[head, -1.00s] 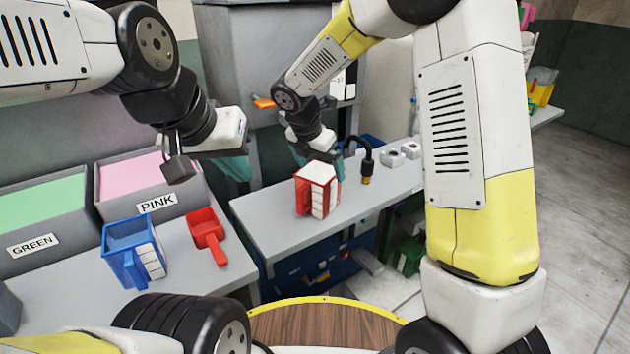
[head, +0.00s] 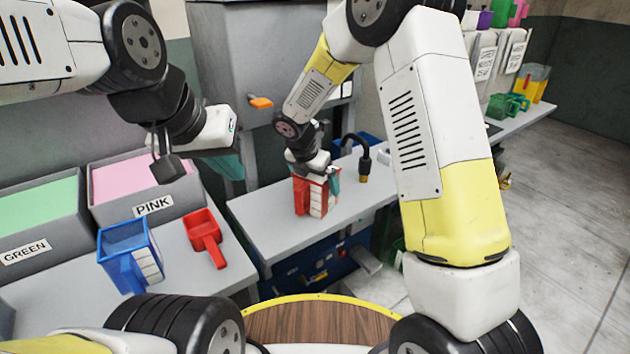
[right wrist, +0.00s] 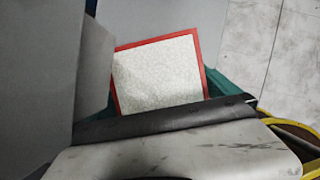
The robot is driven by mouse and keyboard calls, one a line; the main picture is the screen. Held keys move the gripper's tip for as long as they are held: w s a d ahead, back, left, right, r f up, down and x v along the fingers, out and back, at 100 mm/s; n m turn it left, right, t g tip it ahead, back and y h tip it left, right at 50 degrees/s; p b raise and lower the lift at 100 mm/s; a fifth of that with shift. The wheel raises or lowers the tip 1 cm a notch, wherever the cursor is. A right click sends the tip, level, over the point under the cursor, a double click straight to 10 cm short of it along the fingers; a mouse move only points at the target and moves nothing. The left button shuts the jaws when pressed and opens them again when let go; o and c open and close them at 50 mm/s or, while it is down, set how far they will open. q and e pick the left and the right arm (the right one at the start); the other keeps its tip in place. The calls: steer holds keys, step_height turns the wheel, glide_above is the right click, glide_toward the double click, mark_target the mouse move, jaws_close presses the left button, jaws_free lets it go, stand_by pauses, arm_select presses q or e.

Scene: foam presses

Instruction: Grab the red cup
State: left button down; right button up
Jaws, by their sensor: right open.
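The red cup (head: 301,196), with white marked panels on its side, stands upright on the grey bench. My right gripper (head: 320,178) is open, pointing down right at the cup's top and hiding part of its upper rim. In the right wrist view the cup (right wrist: 160,75) shows its red rim and a pale, speckled top. Teal fingers (right wrist: 165,95) show on its left and right sides; contact cannot be told. My left gripper (head: 228,164) is up at the left, away from the cup; its teal fingers overlap, so its opening is unclear.
A blue cup (head: 128,255) and a red scoop (head: 205,238) rest on the left bench, before the green bin (head: 40,215) and pink bin (head: 143,190). A black bent nozzle (head: 362,158) stands close behind the cup. Green cups (head: 505,106) are far right.

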steer(key=c, duration=1.3)
